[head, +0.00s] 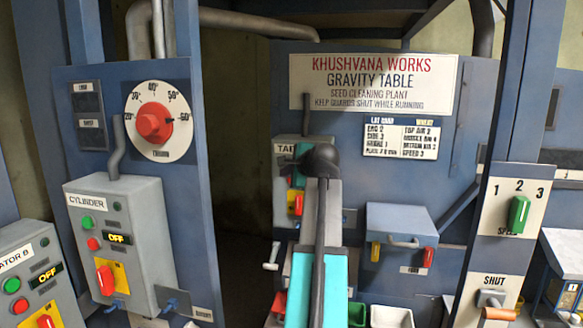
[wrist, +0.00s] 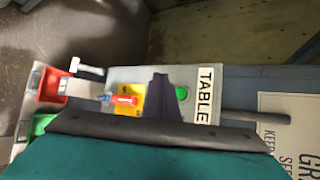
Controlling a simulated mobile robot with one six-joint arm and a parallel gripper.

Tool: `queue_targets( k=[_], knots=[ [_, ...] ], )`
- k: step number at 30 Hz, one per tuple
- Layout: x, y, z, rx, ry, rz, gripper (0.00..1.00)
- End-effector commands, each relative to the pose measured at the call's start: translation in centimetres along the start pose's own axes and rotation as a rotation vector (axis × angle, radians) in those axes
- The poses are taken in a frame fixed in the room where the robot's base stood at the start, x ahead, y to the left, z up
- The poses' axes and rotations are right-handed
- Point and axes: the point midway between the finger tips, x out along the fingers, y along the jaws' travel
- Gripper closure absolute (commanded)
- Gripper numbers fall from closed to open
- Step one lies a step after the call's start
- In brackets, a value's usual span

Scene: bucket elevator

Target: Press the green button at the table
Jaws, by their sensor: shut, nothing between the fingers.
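The grey control box labelled TABLE (wrist: 150,74) stands at the back, in front of the blue machine panel. In the wrist view it appears turned on its side, with its green button (wrist: 182,93) next to the label. A red switch on a yellow plate (wrist: 128,100) lies further left on it. My gripper (wrist: 160,78) is shut and empty, its dark fingers in front of the box beside the green button; contact cannot be told. In the head view my arm and gripper (head: 318,158) cover much of the TABLE box (head: 287,160), and the green button cannot be made out clearly.
A CYLINDER box (head: 95,245) with its own green and red buttons stands left, with another box below it. Bins (head: 390,316) stand low in front.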

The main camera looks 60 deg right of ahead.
Motion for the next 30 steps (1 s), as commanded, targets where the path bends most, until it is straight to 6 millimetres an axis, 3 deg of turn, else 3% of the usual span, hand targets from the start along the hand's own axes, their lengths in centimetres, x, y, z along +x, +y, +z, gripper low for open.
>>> queue_targets(
  k=[21, 30],
  knots=[
    [4.3, -3.2, -3.3, 0.001, 0.001, 0.001, 1.0],
    [5.0, -3.7, -3.8, 0.0, 0.001, 0.0, 1.0]
  ],
)
